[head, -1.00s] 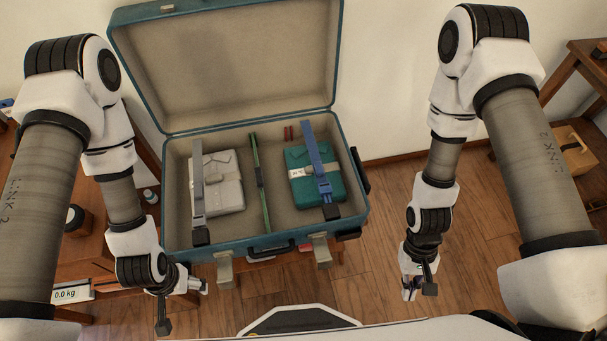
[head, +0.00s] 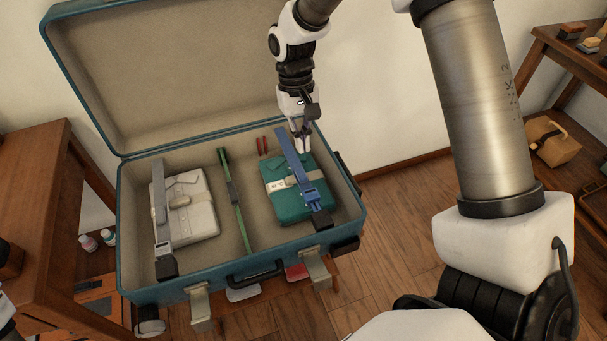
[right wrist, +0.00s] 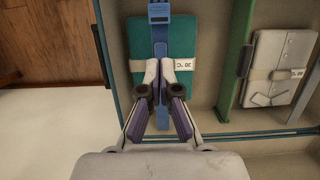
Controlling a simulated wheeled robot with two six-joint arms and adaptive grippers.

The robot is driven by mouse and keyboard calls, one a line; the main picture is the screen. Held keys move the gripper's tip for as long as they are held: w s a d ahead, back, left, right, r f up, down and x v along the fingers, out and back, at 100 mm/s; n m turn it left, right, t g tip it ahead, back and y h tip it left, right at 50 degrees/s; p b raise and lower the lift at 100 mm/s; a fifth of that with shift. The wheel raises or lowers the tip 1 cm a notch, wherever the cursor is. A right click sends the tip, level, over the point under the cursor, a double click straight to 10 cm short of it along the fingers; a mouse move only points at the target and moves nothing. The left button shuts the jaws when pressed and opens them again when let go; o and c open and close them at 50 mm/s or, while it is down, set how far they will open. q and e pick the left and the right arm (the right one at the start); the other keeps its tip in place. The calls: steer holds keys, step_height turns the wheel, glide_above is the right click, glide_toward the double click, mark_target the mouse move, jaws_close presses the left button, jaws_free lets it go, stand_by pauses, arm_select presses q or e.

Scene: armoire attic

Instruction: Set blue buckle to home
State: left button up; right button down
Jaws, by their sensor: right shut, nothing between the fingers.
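The blue strap (head: 292,158) lies across the teal folded clothes (head: 281,176) in the right half of the open suitcase. Its blue buckle (head: 312,196) sits near the front end of the strap, over the teal clothes. In the right wrist view the buckle (right wrist: 159,13) shows at the top edge. My right gripper (head: 302,148) is shut and empty, pointing down over the back part of the strap. In the right wrist view its fingertips (right wrist: 161,70) are in line with the strap; I cannot tell whether they touch it. My left gripper is out of view.
The suitcase (head: 340,232) has its lid up at the back. Small red items (head: 262,146) lie behind the teal clothes. Shelves stand at left and right.

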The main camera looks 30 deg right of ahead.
mark_target(312, 194)
steer(key=b+x, duration=0.2)
steer(key=x, duration=0.8)
steer(key=shift+s+a+r+p, duration=0.1)
steer(key=shift+s+a+p, duration=0.05)
steer(key=shift+s+p, duration=0.4)
steer(key=shift+s+a+r+p, duration=0.15)
steer(key=shift+s+p, duration=0.25)
steer(key=shift+s, duration=0.3)
steer(key=shift+s+f, duration=0.2)
steer(key=shift+s, duration=0.1)
steer(key=shift+f, duration=0.1)
